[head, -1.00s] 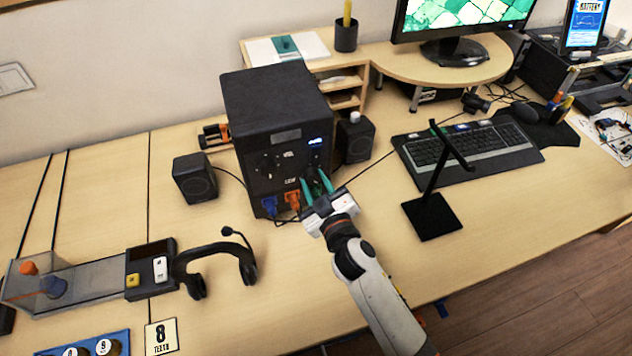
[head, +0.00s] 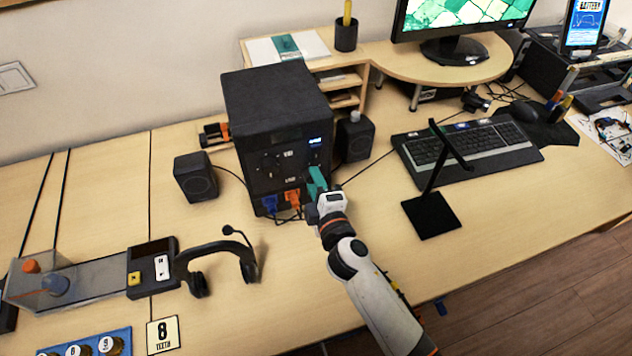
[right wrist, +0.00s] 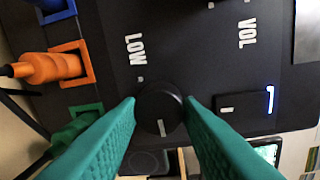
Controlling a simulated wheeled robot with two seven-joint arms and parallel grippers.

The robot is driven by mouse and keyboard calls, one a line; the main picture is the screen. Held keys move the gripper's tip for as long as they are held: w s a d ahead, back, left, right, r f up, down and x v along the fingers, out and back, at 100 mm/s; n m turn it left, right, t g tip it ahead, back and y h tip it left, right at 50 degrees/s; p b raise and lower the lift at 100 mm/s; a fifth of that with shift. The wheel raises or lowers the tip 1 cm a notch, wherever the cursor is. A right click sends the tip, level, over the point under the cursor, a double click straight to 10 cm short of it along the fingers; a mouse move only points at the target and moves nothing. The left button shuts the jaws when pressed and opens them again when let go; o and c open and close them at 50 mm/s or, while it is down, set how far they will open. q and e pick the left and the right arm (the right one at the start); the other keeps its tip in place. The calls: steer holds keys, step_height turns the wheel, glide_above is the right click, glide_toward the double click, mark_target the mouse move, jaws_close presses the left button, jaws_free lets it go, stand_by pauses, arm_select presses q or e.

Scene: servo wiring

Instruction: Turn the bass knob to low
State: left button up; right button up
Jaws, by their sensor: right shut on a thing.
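A black speaker box (head: 277,110) stands on the desk with its knob-and-socket face turned toward me. In the right wrist view its round black knob (right wrist: 158,100) has a pale pointer line directed at the bottom of the picture. My right gripper (head: 314,180) is at the lower right of the box face. Its green fingers (right wrist: 160,110) are shut on the knob, one on each side. In the head view the fingers hide the knob. My left gripper is not in view.
An orange plug (right wrist: 40,68) and a blue plug (head: 270,205) sit in sockets beside the knob, with cables hanging down. Small black speakers (head: 196,177) flank the box. A black stand (head: 432,215) is right of my arm. The desk in front of the box is fairly clear.

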steer(key=n, duration=0.4)
steer(key=shift+n+h, duration=0.3)
stand_by(0.4)
steer(key=o, duration=1)
steer(key=shift+b+v, duration=0.8)
steer(key=shift+v, duration=5.25)
steer(key=shift+f, duration=0.25)
